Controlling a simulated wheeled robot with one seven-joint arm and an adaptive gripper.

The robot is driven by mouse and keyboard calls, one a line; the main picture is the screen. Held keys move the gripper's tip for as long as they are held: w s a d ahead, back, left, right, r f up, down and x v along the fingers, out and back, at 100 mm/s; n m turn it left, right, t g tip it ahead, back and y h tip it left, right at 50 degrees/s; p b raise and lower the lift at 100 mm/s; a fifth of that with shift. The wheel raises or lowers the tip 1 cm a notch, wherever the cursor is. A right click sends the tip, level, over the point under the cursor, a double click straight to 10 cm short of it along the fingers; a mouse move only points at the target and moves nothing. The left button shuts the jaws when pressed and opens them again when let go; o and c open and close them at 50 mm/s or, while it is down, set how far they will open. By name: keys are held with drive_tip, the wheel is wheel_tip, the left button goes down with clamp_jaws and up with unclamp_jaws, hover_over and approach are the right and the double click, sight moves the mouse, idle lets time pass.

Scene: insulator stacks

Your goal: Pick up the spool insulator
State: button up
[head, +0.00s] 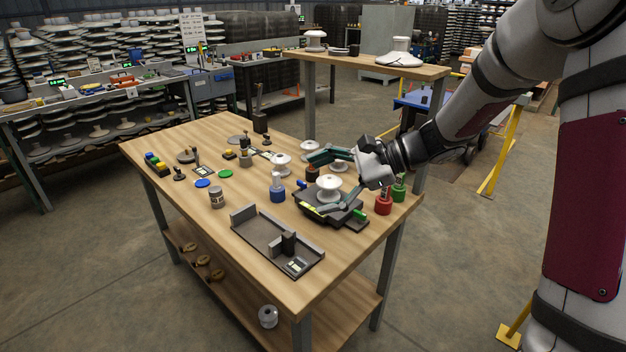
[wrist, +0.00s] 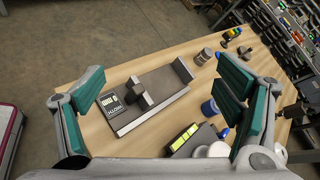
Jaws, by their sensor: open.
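A white flanged insulator (head: 329,184) stands upright on a dark scale-like device (head: 352,216) near the right end of the wooden table. It is the likeliest spool insulator, but its shape is too small to be sure. My gripper (head: 322,184) is open, its teal-padded fingers spread around that insulator in the head view; contact cannot be told. In the wrist view my open gripper (wrist: 158,92) has nothing between its fingertips but table and tray behind. The insulator's white top (wrist: 217,150) shows low beside the right finger, partly hidden. A grey-brown banded cylinder (head: 216,197) stands further left; it also shows in the wrist view (wrist: 203,57).
A grey tray (head: 262,238) with a block lies at the table's front. Close by stand a blue bottle-like item (head: 277,188), red (head: 383,202) and green (head: 399,187) ones, and another white insulator (head: 282,160). Bare wood lies left of the tray.

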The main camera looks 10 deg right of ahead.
drive_tip(key=w+d+f+m+t+y+b, duration=0.1)
drive_tip(key=w+d+f+m+t+b, duration=0.2)
drive_tip(key=w+f+m, duration=0.4)
drive_tip(key=m+t, duration=0.4)
drive_tip(key=t, duration=0.1)
approach(328, 178)
drive_tip(key=shift+w+a+f, duration=0.35)
drive_tip(key=shift+w+a, duration=0.1)
drive_tip(key=shift+a, duration=0.1)
drive_tip(key=shift+w+a+f, duration=0.3)
drive_tip(key=shift+w+a, duration=0.15)
drive_tip(key=shift+a, duration=0.1)
drive_tip(key=shift+w+a+t, duration=0.1)
drive_tip(key=shift+w+t, duration=0.15)
drive_tip(key=shift+t, duration=0.05)
drive_tip(key=x, duration=0.6)
drive_tip(key=shift+w+a+b, duration=0.2)
drive_tip(key=shift+a+b, duration=0.1)
drive_tip(key=shift+b, duration=0.1)
drive_tip(key=c, duration=1.7)
drive_tip(key=shift+o, duration=0.2)
